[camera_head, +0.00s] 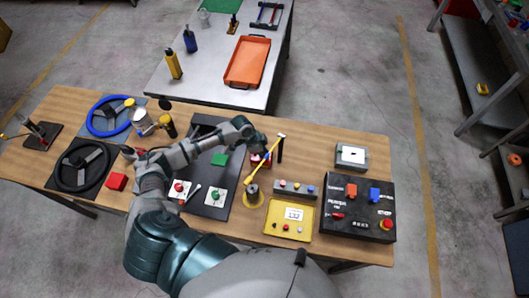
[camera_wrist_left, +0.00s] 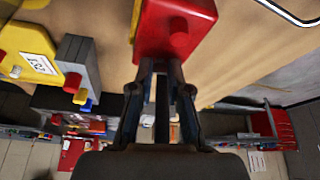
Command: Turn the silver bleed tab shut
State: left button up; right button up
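My left gripper (camera_head: 262,148) is over the middle of the wooden table, close to a small red block (camera_head: 260,160) that its wrist partly covers. In the left wrist view, the fingers (camera_wrist_left: 161,68) stand a little apart at the near edge of the red block (camera_wrist_left: 158,42), which has a round red knob on its face. I cannot make out a silver tab in either view. Nothing is clearly seen held between the fingertips. I cannot tell whether they touch the block. My right gripper is not in view.
A yellow-handled hammer (camera_head: 263,162) lies right beside the gripper. A grey button bar (camera_head: 295,189), a yellow meter (camera_head: 290,217) and a black switch box (camera_head: 358,207) stand to the right. Steering wheels (camera_head: 82,165) lie at the left.

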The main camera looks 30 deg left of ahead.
pick_arm(q)
jog(key=shift+w+f+m+g+b, duration=0.1)
jog(key=shift+w+m+g+b, duration=0.15)
jog(key=shift+m+b, duration=0.55)
grip_shut()
jog(key=shift+m+g+h, duration=0.25)
jog(key=shift+m+h, duration=0.05)
jog(key=shift+m, duration=0.4)
jog(key=o, duration=0.8)
grip_release()
jog(key=shift+c, duration=0.2)
jog(key=shift+a, duration=0.1)
jog(key=v, duration=1.2)
